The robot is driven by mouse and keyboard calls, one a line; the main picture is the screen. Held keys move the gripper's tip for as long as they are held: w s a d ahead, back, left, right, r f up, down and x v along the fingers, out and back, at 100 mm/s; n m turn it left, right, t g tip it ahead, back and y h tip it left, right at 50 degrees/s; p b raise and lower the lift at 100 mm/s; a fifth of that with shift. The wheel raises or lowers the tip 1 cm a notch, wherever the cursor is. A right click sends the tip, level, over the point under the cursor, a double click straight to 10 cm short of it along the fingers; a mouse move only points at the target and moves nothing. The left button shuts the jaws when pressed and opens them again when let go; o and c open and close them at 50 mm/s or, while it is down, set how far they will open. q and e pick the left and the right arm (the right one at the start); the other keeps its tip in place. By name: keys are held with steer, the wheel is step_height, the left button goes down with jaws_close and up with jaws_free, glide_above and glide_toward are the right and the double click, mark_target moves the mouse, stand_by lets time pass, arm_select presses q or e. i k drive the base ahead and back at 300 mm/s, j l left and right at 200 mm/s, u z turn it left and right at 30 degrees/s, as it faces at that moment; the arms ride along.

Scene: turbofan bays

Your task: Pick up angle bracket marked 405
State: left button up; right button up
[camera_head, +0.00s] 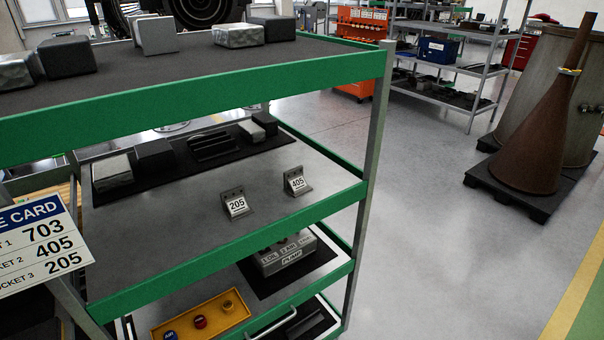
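The angle bracket marked 405 (297,182) stands on the middle shelf (180,232) of the green-edged cart, near its right end. It is a small grey bracket with a white label facing me. The angle bracket marked 205 (236,204) stands to its left and a little closer to me, apart from it. A card (40,245) at the left edge lists 703, 405 and 205. Neither of my grippers shows in the head view.
The cart's top shelf (120,75) with several blocks overhangs the middle shelf. A grey corner post (368,190) and green rims bound it. Dark blocks (212,145) lie at the shelf's back. Below are a pump box (285,255) and yellow tray (200,318).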

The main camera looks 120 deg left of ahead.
mark_target(294, 183)
steer(key=j+u, duration=0.45)
steer(key=i+j+u, duration=0.15)
steer(key=j+u, duration=0.15)
steer(key=u, duration=0.15)
steer(key=j+u, duration=0.2)
steer(key=u, duration=1.6)
steer(key=i+l, duration=0.05)
steer(key=l, duration=0.05)
